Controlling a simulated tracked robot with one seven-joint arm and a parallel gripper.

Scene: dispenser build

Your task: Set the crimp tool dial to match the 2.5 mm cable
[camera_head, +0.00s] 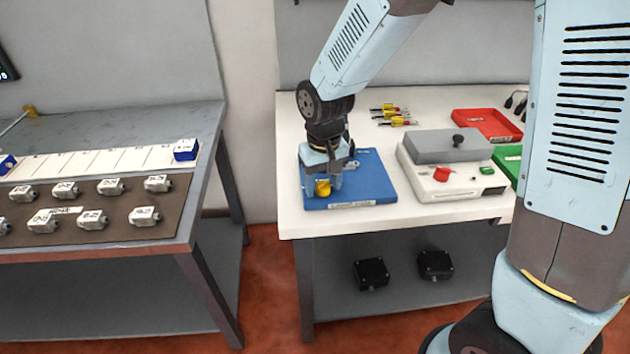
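A blue plate (375,178) lies at the front left of the white table, with a yellow knob (322,188) on it. My gripper (323,184) points down at the plate, one finger on each side of the knob. I cannot tell whether the fingers touch the knob or stand apart from it. Any scale marks by the knob are hidden or too small to read. To the right is a white device (450,190) with a red knob (441,174) and a grey top (447,147). I cannot tell for sure which is the crimp tool. No cable size is readable.
Several small red-and-yellow pieces (395,121) lie behind the plate. A red tray (485,125) and a green tray (508,162) stand at the right. Two black boxes (371,273) are on the lower shelf. A grey bench (100,125) with several metal blocks (145,216) is at left.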

